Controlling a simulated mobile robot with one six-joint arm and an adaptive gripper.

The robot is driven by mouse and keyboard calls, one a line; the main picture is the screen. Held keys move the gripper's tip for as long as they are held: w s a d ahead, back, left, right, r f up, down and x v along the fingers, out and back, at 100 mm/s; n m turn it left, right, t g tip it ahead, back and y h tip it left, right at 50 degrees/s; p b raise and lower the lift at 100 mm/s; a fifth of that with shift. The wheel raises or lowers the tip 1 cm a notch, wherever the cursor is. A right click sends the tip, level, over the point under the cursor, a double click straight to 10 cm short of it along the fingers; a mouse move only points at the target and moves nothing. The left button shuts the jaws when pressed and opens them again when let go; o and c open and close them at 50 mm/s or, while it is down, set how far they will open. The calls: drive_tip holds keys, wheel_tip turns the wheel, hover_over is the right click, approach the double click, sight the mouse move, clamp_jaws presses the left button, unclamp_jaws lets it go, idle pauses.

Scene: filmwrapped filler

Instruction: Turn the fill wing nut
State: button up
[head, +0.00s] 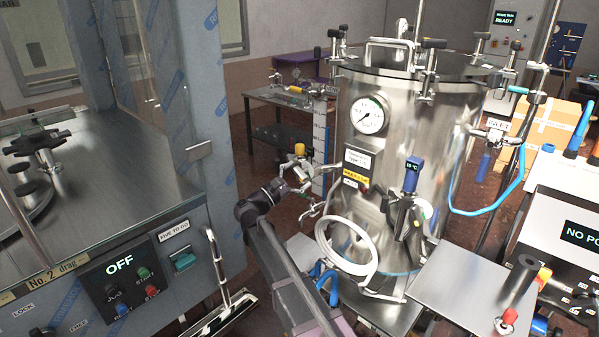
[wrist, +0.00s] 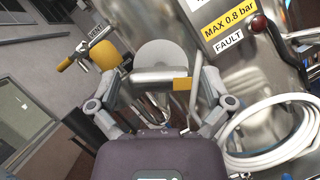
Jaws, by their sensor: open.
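I cannot clearly make out the fill wing nut. A yellow-handled fitting (head: 300,150) sits at the left side of the steel pressure vessel (head: 400,130) in the head view; its yellow handle (wrist: 103,51) is at the upper left of the wrist view. My gripper (head: 293,178) is just below that fitting, and in the wrist view my gripper (wrist: 160,100) is open. Between and beyond its fingers are a pale disc (wrist: 165,54), a metal bar and a small orange tag (wrist: 182,85). Whether the fingers touch any of these I cannot tell.
A coiled white hose (head: 345,250) hangs on the vessel's front, right of my gripper; it also shows in the wrist view (wrist: 285,125). A red lamp (wrist: 259,23) is above it. A machine cabinet (head: 190,230) stands at the left. A side table (head: 280,125) is behind.

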drive_tip(key=shift+w+d, duration=0.1)
drive_tip(key=c, duration=1)
drive_tip(key=shift+c, duration=0.2)
drive_tip(key=shift+r+m, duration=0.1)
drive_tip(key=shift+m, duration=0.2)
drive_tip(key=shift+r+m+g+h+p, duration=0.1)
drive_tip(key=shift+m+g+h+p, duration=0.2)
drive_tip(key=shift+m+g+p, duration=0.95)
drive_tip(key=shift+m+g, duration=0.35)
drive_tip(key=shift+m, duration=1.6)
drive_tip(key=o, duration=1)
drive_tip(key=shift+o, duration=0.2)
